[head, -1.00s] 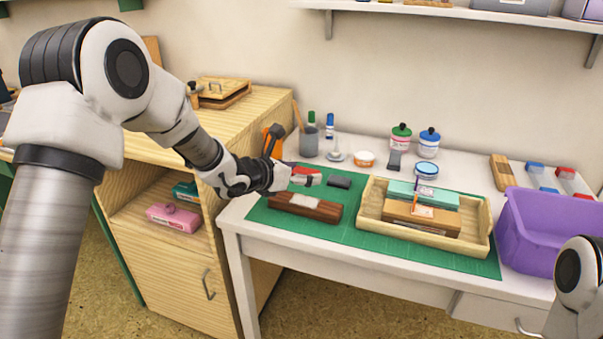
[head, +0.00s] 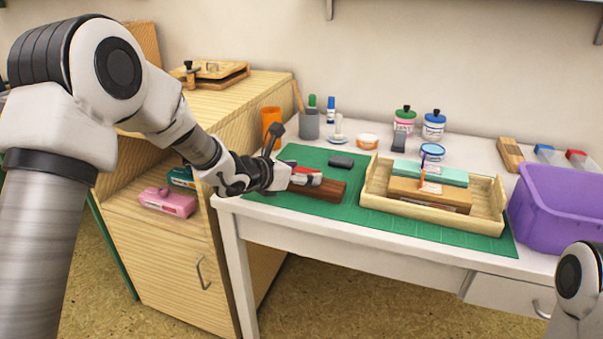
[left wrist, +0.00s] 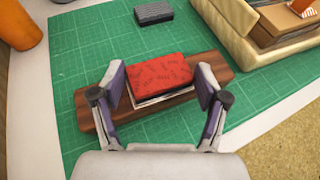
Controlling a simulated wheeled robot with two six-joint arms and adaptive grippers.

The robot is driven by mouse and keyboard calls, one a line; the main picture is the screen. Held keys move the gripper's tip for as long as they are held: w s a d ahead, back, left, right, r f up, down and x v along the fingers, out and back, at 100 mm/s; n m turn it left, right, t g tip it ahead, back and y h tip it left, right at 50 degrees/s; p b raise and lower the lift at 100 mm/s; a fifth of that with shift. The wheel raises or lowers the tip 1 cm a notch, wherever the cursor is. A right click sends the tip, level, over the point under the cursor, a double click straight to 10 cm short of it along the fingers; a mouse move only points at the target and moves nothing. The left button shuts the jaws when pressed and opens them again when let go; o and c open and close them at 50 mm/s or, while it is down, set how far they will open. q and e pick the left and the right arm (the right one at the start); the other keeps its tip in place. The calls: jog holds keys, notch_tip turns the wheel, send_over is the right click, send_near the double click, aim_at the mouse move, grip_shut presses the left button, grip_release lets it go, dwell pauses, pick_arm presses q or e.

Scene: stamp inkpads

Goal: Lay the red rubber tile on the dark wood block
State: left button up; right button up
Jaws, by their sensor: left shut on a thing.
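The red rubber tile (left wrist: 158,72) is between the fingers of my left gripper (head: 302,180), which is shut on it. It also shows as a small red patch in the head view. The dark wood block (head: 328,191) lies on the green mat. In the left wrist view the tile is over the middle of the block (left wrist: 88,103), roughly in line with it. A pale layer shows along the tile's near edge. I cannot tell whether the tile touches the block. My right gripper is out of view.
The green cutting mat (head: 290,213) lies on the white table. A dark grey block (head: 341,161) lies behind the wood block. A light wooden tray (head: 375,196) holding boxes stands to the right, then a purple bin (head: 560,210). An orange cup (head: 271,121) stands behind my left gripper.

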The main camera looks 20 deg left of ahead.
pick_arm(q)
jog(key=o, duration=1)
jog(key=v, duration=1.2)
jog(key=shift+a, duration=0.1)
